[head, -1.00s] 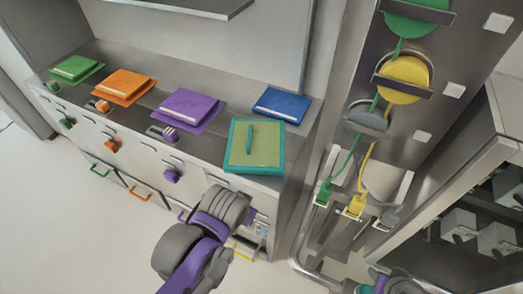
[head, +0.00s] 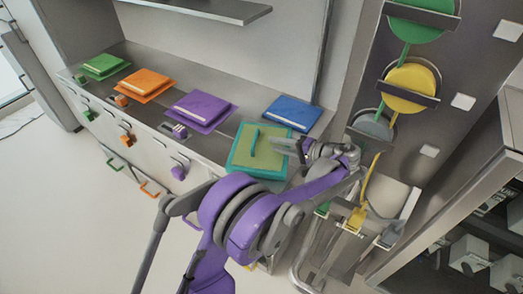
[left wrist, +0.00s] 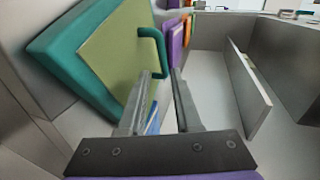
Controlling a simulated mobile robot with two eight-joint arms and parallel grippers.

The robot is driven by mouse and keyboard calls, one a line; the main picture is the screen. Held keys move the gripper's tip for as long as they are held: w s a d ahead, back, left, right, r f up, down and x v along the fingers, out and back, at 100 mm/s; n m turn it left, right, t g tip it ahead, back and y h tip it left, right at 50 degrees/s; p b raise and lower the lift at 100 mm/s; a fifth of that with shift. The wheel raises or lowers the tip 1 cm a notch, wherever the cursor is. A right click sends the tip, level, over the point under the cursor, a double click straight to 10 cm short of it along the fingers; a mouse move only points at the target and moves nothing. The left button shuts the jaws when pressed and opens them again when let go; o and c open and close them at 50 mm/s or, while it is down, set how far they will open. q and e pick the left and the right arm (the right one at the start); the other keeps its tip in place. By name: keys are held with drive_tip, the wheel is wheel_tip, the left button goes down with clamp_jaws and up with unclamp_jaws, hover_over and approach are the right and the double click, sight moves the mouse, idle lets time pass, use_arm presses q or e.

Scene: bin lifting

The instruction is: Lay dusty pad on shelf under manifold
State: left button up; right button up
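The dusty pad, a teal square with an olive face (head: 245,160), lies on the near right end of the metal counter. Its teal handle (head: 254,139) stands up from the face. My left gripper (head: 277,146) is just right of the handle, fingers pointing at it. In the left wrist view the two fingers (left wrist: 160,75) are apart with nothing between them, and the handle (left wrist: 153,45) is ahead of the fingertips; I cannot tell if they touch. A panel with green, yellow and grey discs and hoses (head: 425,115) stands to the right, perhaps the manifold. My right gripper is out of view.
A blue pad (head: 292,111) lies just behind the dusty pad. Purple (head: 203,107), orange (head: 144,84) and green (head: 105,65) pads lie further left. A shelf (head: 205,8) overhangs the counter. A dark rack (head: 475,245) stands at lower right.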

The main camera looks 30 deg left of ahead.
sight(256, 134)
use_arm(q)
drive_tip(key=shift+w+d+f+n+y, duration=0.15)
drive_tip(key=shift+w+d+f+y, duration=0.15)
drive_tip(key=shift+w+y, duration=0.15)
drive_tip(key=shift+w+d+f+n+y, duration=0.15)
drive_tip(key=shift+w+d+y, duration=0.2)
drive_tip(key=shift+w, duration=0.1)
drive_tip(key=a, duration=0.4)
drive_tip(key=a+f, duration=0.1)
drive_tip(key=shift+w+a, duration=0.2)
drive_tip(key=shift+a, duration=0.2)
drive_tip(key=a+p, duration=0.1)
drive_tip(key=a, duration=0.3)
drive_tip(key=shift+f, duration=0.1)
drive_tip(key=shift+w+a+f, duration=0.15)
drive_tip(key=shift+a, duration=0.35)
drive_tip(key=shift+c, duration=0.4)
clamp_jaws()
